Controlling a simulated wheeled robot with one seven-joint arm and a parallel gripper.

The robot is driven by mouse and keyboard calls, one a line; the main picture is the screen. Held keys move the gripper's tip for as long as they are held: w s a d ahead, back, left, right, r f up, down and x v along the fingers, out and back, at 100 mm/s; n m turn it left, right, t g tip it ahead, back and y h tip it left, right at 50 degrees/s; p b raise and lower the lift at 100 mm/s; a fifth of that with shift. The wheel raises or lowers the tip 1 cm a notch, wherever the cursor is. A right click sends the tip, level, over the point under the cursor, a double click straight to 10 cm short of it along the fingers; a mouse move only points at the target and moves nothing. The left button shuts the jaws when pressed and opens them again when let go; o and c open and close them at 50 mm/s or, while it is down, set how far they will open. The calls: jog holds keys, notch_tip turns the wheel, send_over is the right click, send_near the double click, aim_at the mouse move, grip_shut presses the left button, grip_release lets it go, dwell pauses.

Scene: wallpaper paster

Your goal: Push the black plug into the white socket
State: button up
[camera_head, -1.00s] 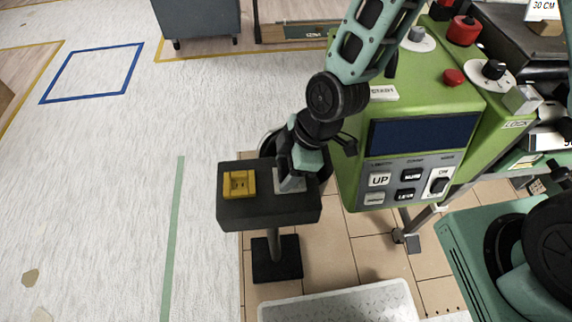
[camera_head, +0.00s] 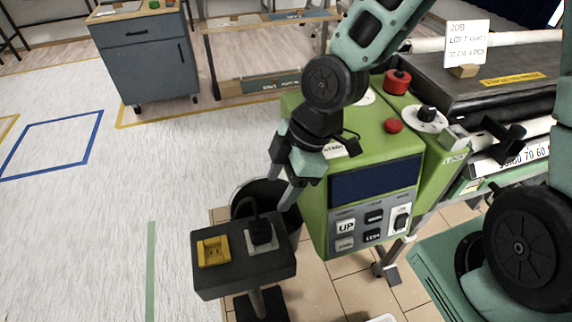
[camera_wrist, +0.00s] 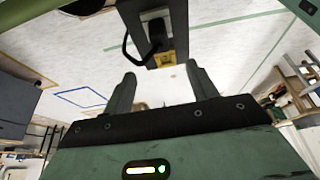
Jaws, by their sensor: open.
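The black plug (camera_head: 260,231) sits at the white socket (camera_head: 262,250) on top of a dark box (camera_head: 245,277). It looks seated there, though I cannot tell how deep. In the wrist view the plug (camera_wrist: 157,32) and its black cord show beyond my fingers, with the dark box (camera_wrist: 181,35) around them. My gripper (camera_head: 283,186) is open and empty, above and apart from the plug in the head view. In the wrist view my gripper's two fingers (camera_wrist: 162,85) are spread with nothing between them.
A yellow socket (camera_head: 213,251) is beside the white one, on the left of the box. The green machine (camera_head: 345,200) with its dark screen stands close on the right. A dark round bin (camera_head: 267,197) is behind the box. The floor at left is clear.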

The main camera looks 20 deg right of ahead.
jog(key=shift+p+v, duration=0.3)
jog(key=shift+v, duration=0.85)
jog(key=s+d+r+m+h+p, duration=0.2)
jog(key=s+r+m+h, duration=0.1)
jog(key=s+r+m, duration=0.7)
jog(key=shift+s+h, duration=0.4)
jog(key=shift+s, duration=0.1)
